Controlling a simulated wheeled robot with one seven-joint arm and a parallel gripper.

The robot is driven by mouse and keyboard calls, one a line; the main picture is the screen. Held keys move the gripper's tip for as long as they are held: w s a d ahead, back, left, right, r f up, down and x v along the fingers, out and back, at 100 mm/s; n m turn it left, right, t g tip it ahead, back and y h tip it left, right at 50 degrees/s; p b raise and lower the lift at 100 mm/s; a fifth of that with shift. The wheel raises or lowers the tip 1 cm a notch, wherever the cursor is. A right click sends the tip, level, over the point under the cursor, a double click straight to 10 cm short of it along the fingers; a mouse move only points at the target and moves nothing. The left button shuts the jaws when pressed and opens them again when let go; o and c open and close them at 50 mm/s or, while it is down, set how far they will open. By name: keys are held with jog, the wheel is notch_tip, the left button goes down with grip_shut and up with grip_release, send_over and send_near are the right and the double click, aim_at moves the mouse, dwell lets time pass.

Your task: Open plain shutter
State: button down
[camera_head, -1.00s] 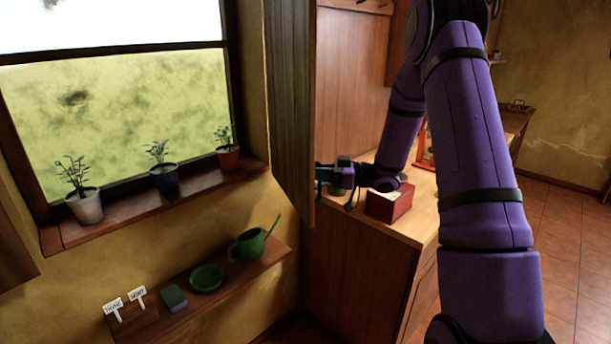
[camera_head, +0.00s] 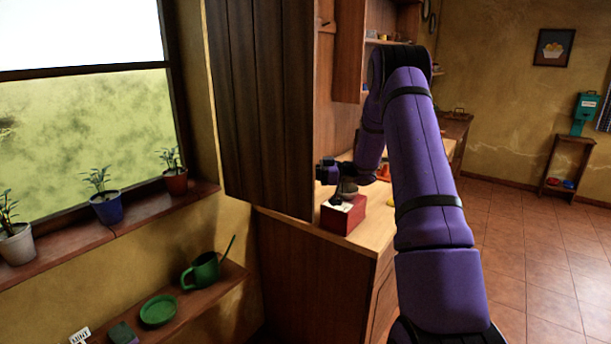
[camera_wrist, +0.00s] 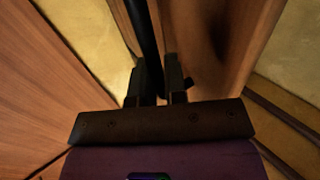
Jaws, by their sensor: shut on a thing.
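The plain shutter (camera_head: 262,110) is a tall dark panel of vertical planks at the right side of the window. It stands out from the wall, with its broad face turned towards the head camera. My gripper (camera_head: 323,172) is at the shutter's right edge, low down, and the panel partly hides it. In the wrist view, the two fingers of my gripper (camera_wrist: 158,88) are shut on a dark upright bar, the handle (camera_wrist: 148,40). A wooden surface (camera_wrist: 225,40) lies close to the right of it. The handle is hidden in the head view.
A wooden counter (camera_head: 372,240) with a red box (camera_head: 345,218) stands beside my forearm. Potted plants, including a blue pot (camera_head: 107,208), line the window sill. A lower shelf holds a green watering can (camera_head: 203,270) and a green dish (camera_head: 159,311). Tiled floor (camera_head: 520,240) is free at right.

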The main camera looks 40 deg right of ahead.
jog(key=c, duration=1.2)
grip_release()
jog(key=v, duration=1)
jog(key=shift+s+d, duration=0.2)
jog(key=shift+d, duration=0.1)
jog(key=shift+d, duration=0.1)
